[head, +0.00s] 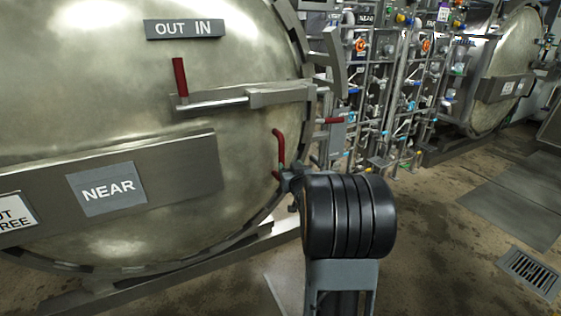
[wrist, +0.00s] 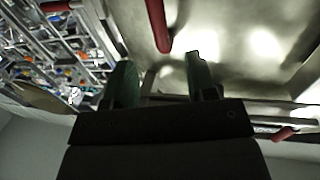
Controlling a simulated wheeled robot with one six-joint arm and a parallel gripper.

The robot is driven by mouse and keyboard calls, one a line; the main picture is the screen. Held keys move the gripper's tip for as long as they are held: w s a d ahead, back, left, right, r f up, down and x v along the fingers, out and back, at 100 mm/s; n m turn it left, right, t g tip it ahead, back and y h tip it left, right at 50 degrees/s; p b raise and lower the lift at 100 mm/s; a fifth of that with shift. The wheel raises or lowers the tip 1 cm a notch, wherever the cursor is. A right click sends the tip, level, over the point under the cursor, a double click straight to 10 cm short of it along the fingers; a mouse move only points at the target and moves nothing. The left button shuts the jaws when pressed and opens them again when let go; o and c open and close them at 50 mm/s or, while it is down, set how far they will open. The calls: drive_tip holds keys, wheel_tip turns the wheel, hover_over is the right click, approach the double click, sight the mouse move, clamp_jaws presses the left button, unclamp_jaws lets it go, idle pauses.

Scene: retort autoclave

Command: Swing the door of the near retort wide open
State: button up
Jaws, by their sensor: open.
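The near retort's door (head: 130,75) is a large round metal disc filling the left of the head view, with a "NEAR" plate (head: 107,188) on its band. I cannot tell whether it stands ajar. A curved red handle (head: 279,147) is at its lower right edge. My gripper (head: 288,180) is just below and beside this handle, partly hidden by my wrist. In the wrist view my gripper (wrist: 162,76) is open, its fingers apart with nothing held. A red handle (wrist: 157,22) shows just beyond the gap between the fingertips; contact is not visible.
A red lever (head: 180,77) and metal bar (head: 215,103) are on the door face below the "OUT IN" sign (head: 184,29). Pipes and valves (head: 390,100) stand behind. Another round retort door (head: 497,75) is at the far right. The floor (head: 440,230) at right is clear, with a drain grate (head: 530,271).

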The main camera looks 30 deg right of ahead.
sight(280, 150)
drive_tip(key=b+x, duration=0.1)
drive_tip(key=x, duration=1.2)
drive_tip(key=shift+w+d, duration=0.25)
drive_tip(key=shift+d, duration=0.05)
clamp_jaws()
